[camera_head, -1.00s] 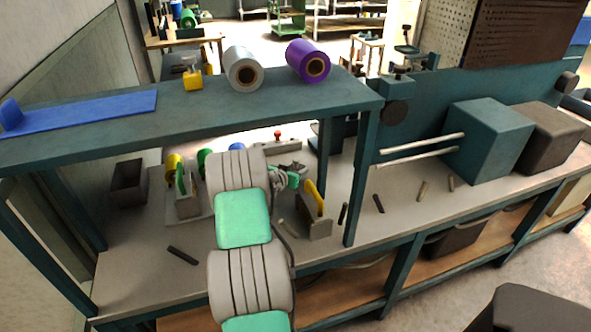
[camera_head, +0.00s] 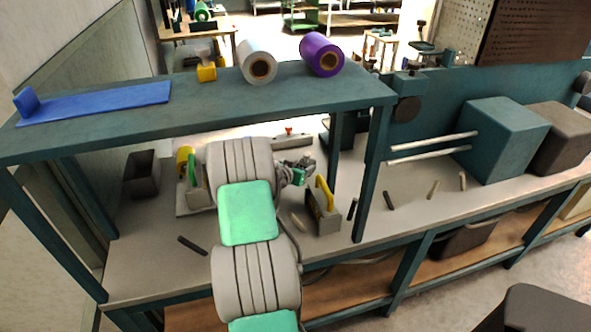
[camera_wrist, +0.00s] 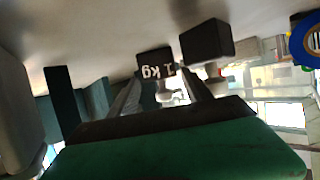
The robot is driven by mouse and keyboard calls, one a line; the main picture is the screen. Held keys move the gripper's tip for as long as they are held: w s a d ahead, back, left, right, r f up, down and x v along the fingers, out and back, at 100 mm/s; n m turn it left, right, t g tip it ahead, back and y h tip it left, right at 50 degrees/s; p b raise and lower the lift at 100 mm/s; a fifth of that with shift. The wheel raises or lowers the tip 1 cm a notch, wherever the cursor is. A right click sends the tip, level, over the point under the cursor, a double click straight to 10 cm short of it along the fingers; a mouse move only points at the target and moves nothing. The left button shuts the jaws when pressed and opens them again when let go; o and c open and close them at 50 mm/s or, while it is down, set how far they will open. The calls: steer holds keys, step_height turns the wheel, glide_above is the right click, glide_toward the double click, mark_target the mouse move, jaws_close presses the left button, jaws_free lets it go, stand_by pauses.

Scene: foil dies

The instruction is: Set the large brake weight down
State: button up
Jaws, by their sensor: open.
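My gripper (camera_wrist: 160,92) is open, with its two grey fingers spread in the wrist view. The wrist picture is upside down. I see no finger closed on the block; whether either finger touches it I cannot tell. In the head view my gripper (camera_head: 298,172) is low over the bench under the shelf, partly behind my arm. I cannot make out the weight there.
A second dark block (camera_wrist: 207,40) is close beside the weight. A grey block with a yellow guard (camera_head: 322,212) stands right of my gripper. A shelf (camera_head: 230,105) with rolls overhangs the bench; its post (camera_head: 372,180) is to the right. A dark bin (camera_head: 142,173) stands left. The front-left bench is mostly clear.

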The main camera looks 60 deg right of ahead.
steer(key=v, duration=0.8)
steer(key=shift+a+r, duration=0.15)
steer(key=shift+a, duration=0.15)
steer(key=w+a+r+n+t+y, duration=0.1)
steer(key=w+a+n+t+y, duration=0.3)
steer(key=a, duration=0.8)
steer(key=w+a+r+n+y, duration=0.1)
steer(key=w+a+n+y, duration=0.2)
steer(key=w+a, duration=0.7)
steer(key=s+a+r+n+g+y, duration=0.1)
steer(key=s+a+n+y, duration=0.2)
steer(key=a, duration=1.3)
steer(key=s+a+n+g+y, duration=0.1)
steer(key=s+a+n+y, duration=0.2)
steer(key=s+a+n, duration=0.5)
steer(key=s+a, duration=0.4)
steer(key=a, duration=0.5)
steer(key=shift+s+r+y, duration=0.15)
steer(key=shift+r+y, duration=0.25)
steer(key=shift+d, duration=0.15)
